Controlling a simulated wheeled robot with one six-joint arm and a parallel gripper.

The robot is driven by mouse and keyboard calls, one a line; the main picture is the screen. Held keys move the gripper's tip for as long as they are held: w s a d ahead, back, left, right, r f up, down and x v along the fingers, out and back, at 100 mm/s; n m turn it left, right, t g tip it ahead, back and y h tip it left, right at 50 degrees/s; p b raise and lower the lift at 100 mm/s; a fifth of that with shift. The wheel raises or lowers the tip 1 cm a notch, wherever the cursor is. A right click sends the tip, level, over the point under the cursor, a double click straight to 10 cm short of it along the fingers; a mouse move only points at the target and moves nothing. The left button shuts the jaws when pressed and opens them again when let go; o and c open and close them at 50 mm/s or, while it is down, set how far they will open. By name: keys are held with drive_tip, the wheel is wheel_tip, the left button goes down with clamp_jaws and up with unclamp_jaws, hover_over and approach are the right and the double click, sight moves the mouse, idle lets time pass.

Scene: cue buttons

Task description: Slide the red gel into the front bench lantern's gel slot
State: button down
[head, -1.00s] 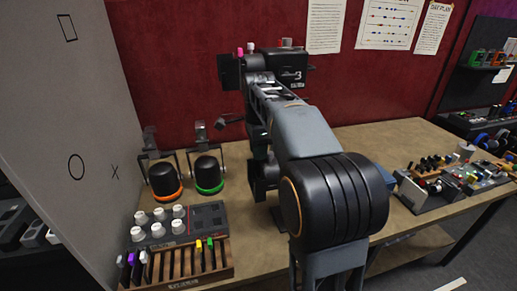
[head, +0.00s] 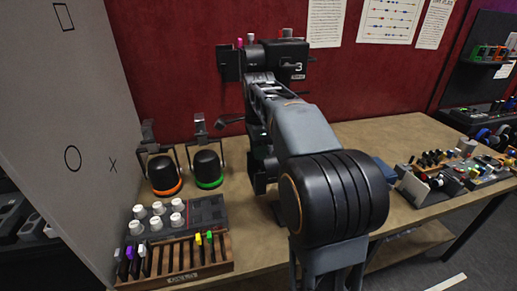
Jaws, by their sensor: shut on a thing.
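My arm fills the middle of the view, and my gripper is hidden behind it. I cannot see the red gel. I cannot make out a gel slot on either, or tell which is the front bench lantern. A wooden slotted rack (head: 180,275) at the front left holds several slim pieces with purple, white, yellow and green tops; none looks red.
A dark control box with white knobs (head: 157,222) sits between the rack and the lanterns. A grey panel (head: 60,120) rises at the left. Small gear crowds the bench's right part (head: 440,175). Bare wood (head: 365,135) shows behind my arm.

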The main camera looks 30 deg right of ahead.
drive_tip(key=c, duration=0.9)
unclamp_jaws()
drive_tip(key=shift+o, duration=0.2)
wheel_tip(320, 180, up, 14)
drive_tip(key=p, duration=0.2)
drive_tip(key=shift+f, duration=0.15)
drive_tip(key=s+a+f+n+t, duration=0.2)
drive_tip(key=s+a+f+n, duration=0.2)
drive_tip(key=s+f+n, duration=0.4)
drive_tip(key=s+a+f+n+t, duration=0.2)
drive_tip(key=s+a+f+n, duration=0.3)
drive_tip(key=s+f+n, duration=0.3)
wheel_tip(320, 180, down, 5)
drive_tip(key=n, duration=0.4)
drive_tip(key=shift+a, duration=0.2)
